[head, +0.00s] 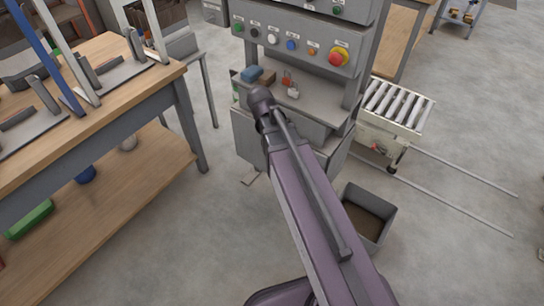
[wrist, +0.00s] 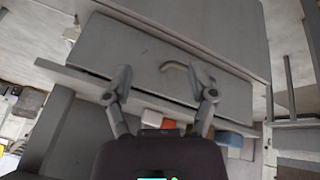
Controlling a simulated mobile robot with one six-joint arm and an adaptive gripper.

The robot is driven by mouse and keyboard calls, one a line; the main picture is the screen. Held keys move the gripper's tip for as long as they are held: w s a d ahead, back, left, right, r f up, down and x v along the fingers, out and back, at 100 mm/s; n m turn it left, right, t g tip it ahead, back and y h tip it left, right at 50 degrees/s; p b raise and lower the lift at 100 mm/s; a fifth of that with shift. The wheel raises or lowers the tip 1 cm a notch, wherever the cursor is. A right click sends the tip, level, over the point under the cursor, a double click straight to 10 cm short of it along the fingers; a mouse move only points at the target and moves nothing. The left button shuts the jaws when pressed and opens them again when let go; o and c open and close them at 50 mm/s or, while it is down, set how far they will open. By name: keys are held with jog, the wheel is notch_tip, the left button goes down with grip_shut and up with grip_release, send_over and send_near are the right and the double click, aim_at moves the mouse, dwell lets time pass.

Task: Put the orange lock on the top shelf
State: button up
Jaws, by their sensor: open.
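The orange lock (head: 287,78) lies on the grey ledge (head: 318,97) of the machine, below its button panel. It is small and orange-red. In the wrist view an orange patch (wrist: 169,125), likely the lock, shows just beyond my gripper's body and is partly hidden. My gripper (wrist: 163,92) is open and empty, with its fingers spread in front of a grey panel with a curved handle (wrist: 175,68). In the head view my arm reaches to the ledge's left part, and its fingers are hidden. I cannot tell which surface is the top shelf.
A white lock (head: 293,93) sits close to the orange one. A blue block (head: 257,75) lies left on the ledge. A two-level wooden bench (head: 150,90) stands at left. A grey bin (head: 384,195) and roller conveyor (head: 405,118) are at right. Floor between is clear.

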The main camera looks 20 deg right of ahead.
jog(key=s+a+f+n+g+y, duration=0.1)
jog(key=s+a+n+y, duration=0.3)
jog(key=s, duration=0.7)
jog(key=shift+a+f+n+g, duration=0.4)
jog(key=shift+a+n+g, duration=0.1)
jog(key=shift+a+g, duration=0.25)
